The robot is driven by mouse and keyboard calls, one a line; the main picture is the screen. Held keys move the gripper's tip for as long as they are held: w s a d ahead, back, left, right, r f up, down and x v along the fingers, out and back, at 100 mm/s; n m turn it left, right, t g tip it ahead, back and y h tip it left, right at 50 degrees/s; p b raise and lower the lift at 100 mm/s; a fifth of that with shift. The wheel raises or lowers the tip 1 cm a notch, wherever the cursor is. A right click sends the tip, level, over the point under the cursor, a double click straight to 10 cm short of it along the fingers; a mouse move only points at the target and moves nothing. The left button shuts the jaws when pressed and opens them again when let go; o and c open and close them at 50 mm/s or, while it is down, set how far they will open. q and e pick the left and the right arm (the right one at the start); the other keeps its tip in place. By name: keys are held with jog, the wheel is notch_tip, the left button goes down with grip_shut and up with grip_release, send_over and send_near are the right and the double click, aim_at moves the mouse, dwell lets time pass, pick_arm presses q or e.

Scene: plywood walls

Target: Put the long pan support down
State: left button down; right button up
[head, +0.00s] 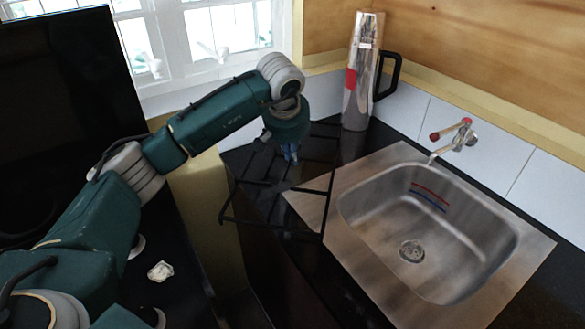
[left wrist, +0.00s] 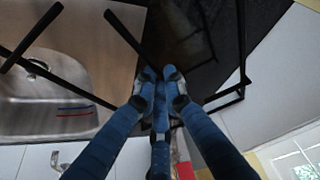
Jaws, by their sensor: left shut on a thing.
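The long pan support is a black rectangular wire frame (head: 272,230) with inner bars, in the middle of the head view. It lies over the dark counter left of the sink, its near end reaching past the counter's left edge. I cannot tell whether it touches the counter. My left gripper (head: 290,153) points down at the far part of the frame and is shut on it. In the left wrist view the blue fingers (left wrist: 160,76) close on a bar, and the frame's black bars (left wrist: 242,50) spread around them. My right gripper is not in view.
A steel sink (head: 345,268) with a tap (head: 455,138) fills the right side. A tall metallic flask (head: 361,75) with a black handle stands at the back corner. A crumpled pale scrap (head: 160,271) lies on the dark surface at left. A window is behind my arm.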

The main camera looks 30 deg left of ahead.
aim_at(305, 231)
pick_arm(q)
notch_tip(305, 231, up, 15)
jog(key=b, duration=0.1)
jog(key=s+d+f+m, duration=0.1)
jog(key=s+d+f, duration=0.3)
jog(key=s+f, duration=0.1)
jog(key=s+d+f+m, duration=0.1)
jog(key=s+d+f, duration=0.3)
jog(key=s, duration=0.4)
jog(key=s+d+f+m+h, duration=0.1)
jog(key=s+d+f, duration=0.3)
jog(key=s+f, duration=0.2)
jog(key=shift+s+d+f, duration=0.2)
jog(key=shift+f, duration=0.35)
